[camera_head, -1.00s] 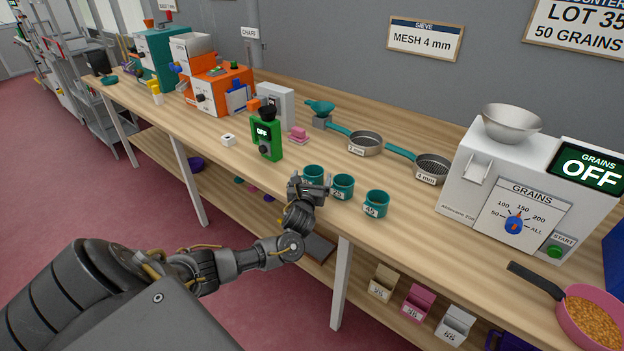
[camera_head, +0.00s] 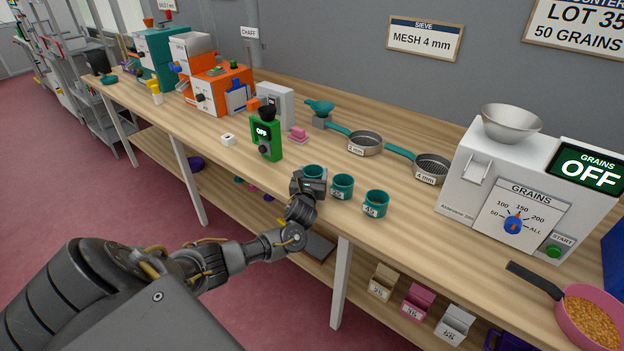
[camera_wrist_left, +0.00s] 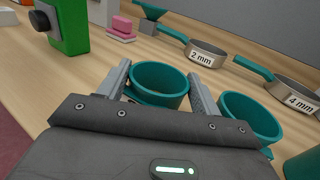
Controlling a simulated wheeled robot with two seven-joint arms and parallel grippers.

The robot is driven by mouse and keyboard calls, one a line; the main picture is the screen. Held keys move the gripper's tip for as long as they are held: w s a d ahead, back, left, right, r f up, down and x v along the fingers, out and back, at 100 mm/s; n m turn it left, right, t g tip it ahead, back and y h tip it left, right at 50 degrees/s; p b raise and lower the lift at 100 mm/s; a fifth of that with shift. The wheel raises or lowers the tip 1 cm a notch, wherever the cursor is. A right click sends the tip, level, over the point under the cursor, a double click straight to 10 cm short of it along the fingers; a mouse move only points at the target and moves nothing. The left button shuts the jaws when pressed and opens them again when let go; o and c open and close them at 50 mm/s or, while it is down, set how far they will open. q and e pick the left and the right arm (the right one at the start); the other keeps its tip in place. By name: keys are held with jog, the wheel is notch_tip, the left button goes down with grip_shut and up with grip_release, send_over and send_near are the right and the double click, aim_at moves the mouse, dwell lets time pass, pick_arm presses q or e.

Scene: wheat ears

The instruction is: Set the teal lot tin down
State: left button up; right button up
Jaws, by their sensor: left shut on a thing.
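Three teal tins stand in a row near the front edge of the wooden bench. The leftmost teal tin (camera_head: 313,170) is partly hidden behind my left gripper (camera_head: 311,180). In the left wrist view this tin (camera_wrist_left: 160,83) is upright between the two fingers of my left gripper (camera_wrist_left: 158,88), which is shut on it. I cannot tell whether its base touches the bench. The middle teal tin (camera_head: 342,186) stands close to its right, and the right teal tin (camera_head: 376,204) stands farther right. My right gripper is not in view.
A green device (camera_head: 266,140) reading OFF stands behind left, and a pink block stack (camera_head: 298,135) behind. Two sieves, 2 mm (camera_head: 365,144) and 4 mm (camera_head: 432,168), lie behind right. The white grain counter (camera_head: 500,190) is farther right.

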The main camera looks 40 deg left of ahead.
pick_arm(q)
jog(key=shift+r, duration=0.6)
notch_tip(320, 180, up, 2)
jog(key=shift+r, duration=0.1)
jog(key=s+d+r+p, duration=0.6)
jog(key=s+d+r, duration=0.2)
jog(key=s, duration=0.3)
jog(key=shift+d+r, duration=0.15)
jog(key=shift+r, duration=0.65)
jog(key=shift+s, duration=0.1)
